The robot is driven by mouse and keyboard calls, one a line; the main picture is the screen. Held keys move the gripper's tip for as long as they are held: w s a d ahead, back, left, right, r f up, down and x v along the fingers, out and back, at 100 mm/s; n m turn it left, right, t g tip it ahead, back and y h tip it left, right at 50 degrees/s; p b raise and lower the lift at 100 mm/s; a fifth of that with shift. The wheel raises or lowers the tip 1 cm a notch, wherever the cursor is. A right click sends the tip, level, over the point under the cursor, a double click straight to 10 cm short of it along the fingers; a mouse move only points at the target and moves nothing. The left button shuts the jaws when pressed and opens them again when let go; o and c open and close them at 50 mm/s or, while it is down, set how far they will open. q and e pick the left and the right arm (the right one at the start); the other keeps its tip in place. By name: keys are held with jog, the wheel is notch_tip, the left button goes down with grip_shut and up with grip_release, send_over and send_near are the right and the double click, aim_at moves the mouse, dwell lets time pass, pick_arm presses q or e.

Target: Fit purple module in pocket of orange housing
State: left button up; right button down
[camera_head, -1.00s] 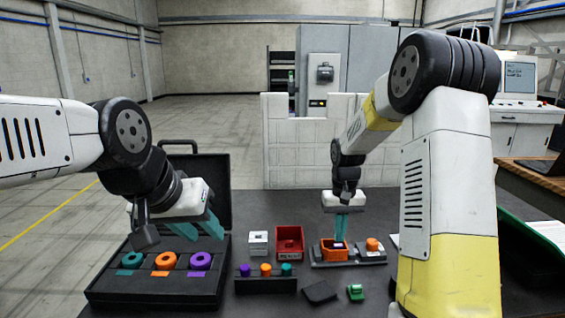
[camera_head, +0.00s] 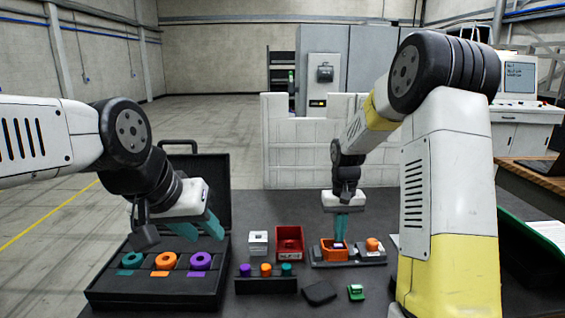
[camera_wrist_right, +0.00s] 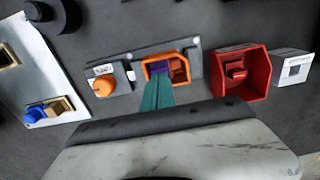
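The orange housing (camera_head: 329,254) sits on a grey fixture plate right of centre in the head view. The purple module (camera_wrist_right: 160,68) shows inside the left part of the housing (camera_wrist_right: 184,71) in the right wrist view; its seating depth is hard to tell. My right gripper (camera_head: 341,239) points down over the housing, its teal fingers close together at the module and appearing shut on it. The fingertips (camera_wrist_right: 158,78) partly hide the module. My left gripper (camera_head: 217,232) is open and empty above the black case.
The open black case (camera_head: 150,290) holds teal, orange and purple rings. A red bin (camera_head: 290,243), a white block (camera_head: 258,243) and a rack of coloured pegs (camera_head: 266,285) stand left of the housing. An orange knob (camera_head: 373,244) is beside it. A green item (camera_head: 356,292) lies in front.

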aim_at(338, 245)
jog(key=shift+f, duration=0.15)
dwell(0.5)
jog(key=shift+f, duration=0.65)
jog(key=shift+f, duration=0.1)
jog(key=shift+r, duration=3.55)
jog(key=shift+r, duration=0.1)
jog(key=s+r+t+y, duration=0.1)
jog(key=s+r+t, duration=0.2)
jog(key=s+r, duration=0.9)
jog(key=s+a+t+y, duration=0.1)
jog(key=s+a+t, duration=0.1)
jog(key=s, duration=1)
jog(key=shift+s+r+t, duration=0.15)
jog(key=shift+r+t, duration=0.05)
jog(key=shift+t, duration=0.4)
